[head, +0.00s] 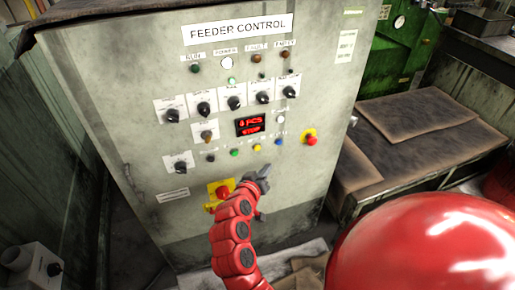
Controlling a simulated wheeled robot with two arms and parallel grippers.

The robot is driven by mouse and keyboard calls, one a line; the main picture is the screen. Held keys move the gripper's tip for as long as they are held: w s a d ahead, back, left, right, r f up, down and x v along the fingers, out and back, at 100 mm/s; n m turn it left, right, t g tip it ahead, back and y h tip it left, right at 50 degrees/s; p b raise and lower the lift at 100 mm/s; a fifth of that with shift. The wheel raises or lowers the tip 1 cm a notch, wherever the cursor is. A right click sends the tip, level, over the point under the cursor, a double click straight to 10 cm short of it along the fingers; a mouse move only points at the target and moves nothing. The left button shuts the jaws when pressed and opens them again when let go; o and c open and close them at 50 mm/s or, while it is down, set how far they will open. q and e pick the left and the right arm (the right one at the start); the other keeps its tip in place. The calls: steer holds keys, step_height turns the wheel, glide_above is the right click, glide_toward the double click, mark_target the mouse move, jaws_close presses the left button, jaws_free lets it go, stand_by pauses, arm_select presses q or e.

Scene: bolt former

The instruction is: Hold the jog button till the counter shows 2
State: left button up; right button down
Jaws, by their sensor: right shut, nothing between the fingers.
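The grey feeder control cabinet (130,70) fills the middle of the head view. Its counter (250,124) glows red with a digit that looks like 8 or 0, then "PCS", and a line that seems to read "STOP". Below it is a row of buttons: black (210,157), green (234,153), yellow (257,148) and blue (278,142). Their labels are too small to read, so I cannot tell which is jog. My right gripper (264,172) is shut and empty, just below the yellow and blue buttons in the picture, covering neither. My left gripper is out of view.
A red mushroom button (311,141) sits right of the row. Another red knob on a yellow plate (221,190) is close left of my right gripper. Several black rotary switches are above. A worn bench (420,135) and a green machine (400,50) stand at right.

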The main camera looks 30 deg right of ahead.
mark_target(257, 147)
steer(key=w+d+b, duration=0.1)
steer(key=w, duration=0.5)
steer(key=shift+d, duration=0.25)
steer(key=shift+w+b, duration=0.15)
steer(key=shift+b, duration=0.2)
stand_by(1.5)
steer(key=shift+w+d, duration=0.1)
steer(key=shift+w, duration=0.2)
